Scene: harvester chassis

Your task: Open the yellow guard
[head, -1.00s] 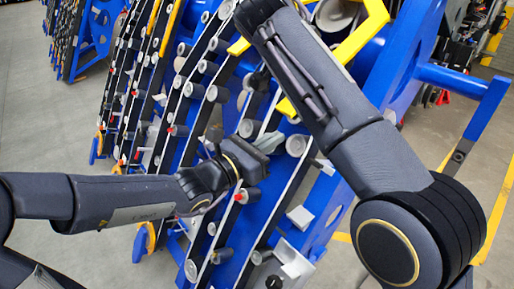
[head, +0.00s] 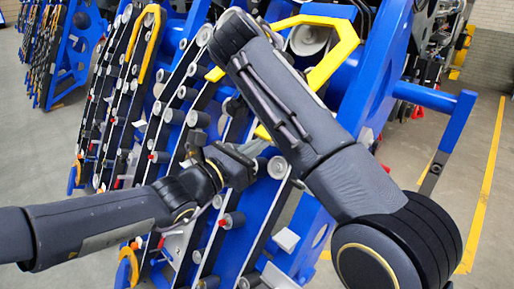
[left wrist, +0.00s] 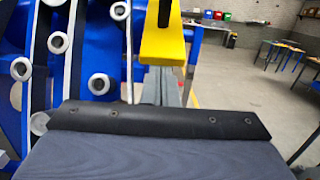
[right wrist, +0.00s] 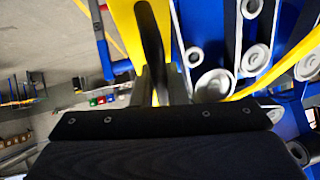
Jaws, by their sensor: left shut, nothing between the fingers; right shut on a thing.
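The yellow guard (head: 340,55) is an angular yellow frame over the upper right of the blue harvester chassis. My right arm hides part of it in the head view. In the right wrist view the yellow guard (right wrist: 128,32) carries a black handle (right wrist: 151,45), and my right gripper (right wrist: 160,85) is shut on that handle. My left gripper (head: 255,152) is shut and empty, in front of the rollers below the guard. In the left wrist view a yellow bar end (left wrist: 163,42) stands just beyond the left fingertips (left wrist: 160,80); contact cannot be told.
Rows of grey rollers (head: 278,167) on slanted black-and-white rails fill the chassis front. A blue side bar (head: 435,97) sticks out at the right. The floor (head: 490,230) at the far right is open.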

